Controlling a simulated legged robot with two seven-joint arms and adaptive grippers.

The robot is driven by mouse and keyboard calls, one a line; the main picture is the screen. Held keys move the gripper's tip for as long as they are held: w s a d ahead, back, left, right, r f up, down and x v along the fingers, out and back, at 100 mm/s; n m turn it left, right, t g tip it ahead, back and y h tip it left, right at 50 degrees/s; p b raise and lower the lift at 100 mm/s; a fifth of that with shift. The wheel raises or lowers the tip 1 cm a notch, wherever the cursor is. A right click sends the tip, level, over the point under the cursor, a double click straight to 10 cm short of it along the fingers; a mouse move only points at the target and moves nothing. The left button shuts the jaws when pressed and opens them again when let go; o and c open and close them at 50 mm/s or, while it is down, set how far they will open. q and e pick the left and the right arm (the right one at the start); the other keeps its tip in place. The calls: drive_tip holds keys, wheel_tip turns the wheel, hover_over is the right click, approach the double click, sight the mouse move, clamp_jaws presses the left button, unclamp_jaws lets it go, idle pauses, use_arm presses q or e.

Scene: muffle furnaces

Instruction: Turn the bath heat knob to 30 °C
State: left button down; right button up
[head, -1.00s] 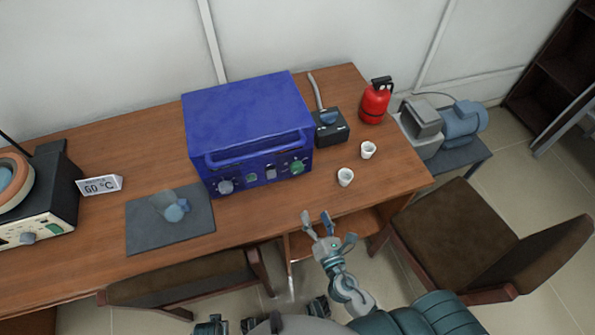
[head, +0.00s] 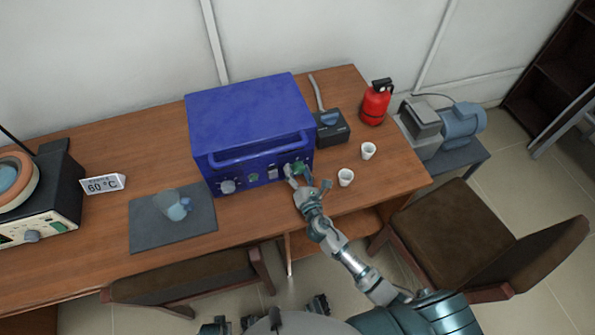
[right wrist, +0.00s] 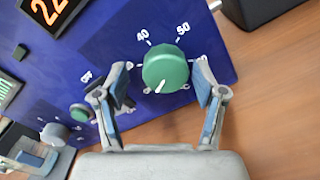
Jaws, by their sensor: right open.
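The green knob (head: 299,167) sits at the right end of the front panel of a blue box-shaped device (head: 250,115). In the right wrist view the green knob (right wrist: 166,67) has a white pointer mark at its lower left, and 40 and 50 are printed above it. My right gripper (head: 306,178) is open in front of the panel. In the right wrist view my right gripper (right wrist: 163,75) has one finger on each side of the knob, with gaps showing; contact cannot be told.
A bath-like device (head: 40,205) with an orange ring stands at the far left, beside a 60 °C sign (head: 103,185). A glass beaker (head: 172,205) stands on a dark mat (head: 150,236). A red canister (head: 375,103) stands behind.

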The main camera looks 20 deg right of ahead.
drive_tip(key=shift+d, duration=0.4)
drive_tip(key=shift+d+f, duration=0.1)
drive_tip(key=shift+d, duration=0.1)
drive_tip(key=c, duration=1.1)
use_arm(q)
drive_tip(key=shift+s+d, duration=0.1)
drive_tip(key=shift+d, duration=0.05)
use_arm(e)
drive_tip(key=shift+a, duration=0.4)
drive_tip(key=shift+c, duration=0.2)
drive_tip(key=shift+s, duration=0.1)
